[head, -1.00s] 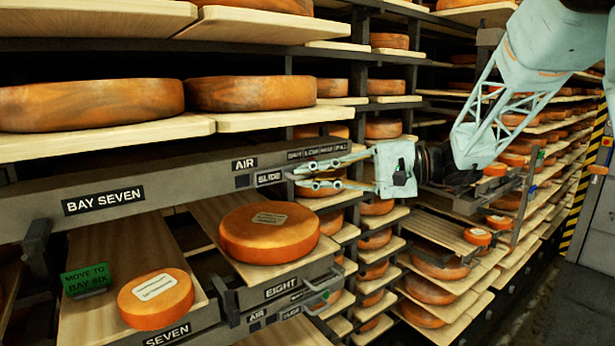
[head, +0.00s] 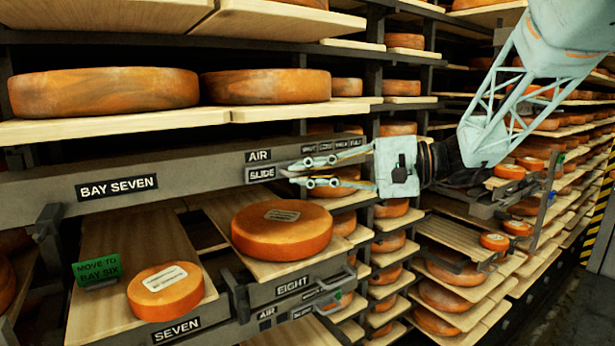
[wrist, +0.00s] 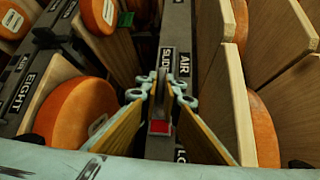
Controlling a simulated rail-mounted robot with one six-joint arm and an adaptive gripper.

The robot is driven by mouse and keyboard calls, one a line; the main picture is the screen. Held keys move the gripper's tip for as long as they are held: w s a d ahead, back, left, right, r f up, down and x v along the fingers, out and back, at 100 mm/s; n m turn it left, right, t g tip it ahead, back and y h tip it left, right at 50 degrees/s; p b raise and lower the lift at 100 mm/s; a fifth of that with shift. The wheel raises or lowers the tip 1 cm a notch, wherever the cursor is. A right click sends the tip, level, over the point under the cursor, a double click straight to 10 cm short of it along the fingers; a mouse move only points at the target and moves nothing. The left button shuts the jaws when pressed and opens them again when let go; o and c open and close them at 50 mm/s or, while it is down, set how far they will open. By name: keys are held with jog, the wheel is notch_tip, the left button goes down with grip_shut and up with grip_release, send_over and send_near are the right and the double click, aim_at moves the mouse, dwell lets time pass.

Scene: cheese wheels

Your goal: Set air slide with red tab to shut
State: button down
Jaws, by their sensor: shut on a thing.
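The air slide (head: 262,174), marked SLIDE, sits in the grey BAY SEVEN beam, below the AIR label (head: 259,155). A row of position labels (head: 332,146) runs above it, with SHUT at its left end. My gripper (head: 300,172) is at the beam from the right. In the wrist view my gripper (wrist: 161,95) is shut on the slide's upright dark tab, with the red tab face (wrist: 160,127) between the fingers. The tab stands between the SLIDE word and a partly cut-off LO label (wrist: 181,154). My right finger covers the beam beside it, so the exact setting is unclear.
Cheese wheels (head: 282,229) lie on boards below the beam, and more sit on the shelf above. A green MOVE TO BAY SIX sign (head: 97,270) stands at lower left. A second slide unit with a handle (head: 333,279) is below. Floor is open at far right.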

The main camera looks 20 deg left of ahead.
jog(key=shift+s, duration=0.15)
jog(key=c, duration=2.9)
grip_release()
jog(key=shift+s+a, duration=0.15)
jog(key=shift+a, duration=0.05)
jog(key=shift+o, duration=0.2)
jog(key=shift+d, duration=0.1)
jog(key=shift+w+d+r, duration=0.1)
jog(key=shift+w+d, duration=0.05)
jog(key=shift+d, duration=0.35)
jog(key=shift+w+d, duration=0.15)
jog(key=shift+d, duration=0.3)
jog(key=w+d+r, duration=0.1)
jog(key=d, duration=0.8)
jog(key=shift+w+d+r, duration=0.15)
jog(key=shift+d+r, duration=0.05)
jog(key=shift+d, duration=0.2)
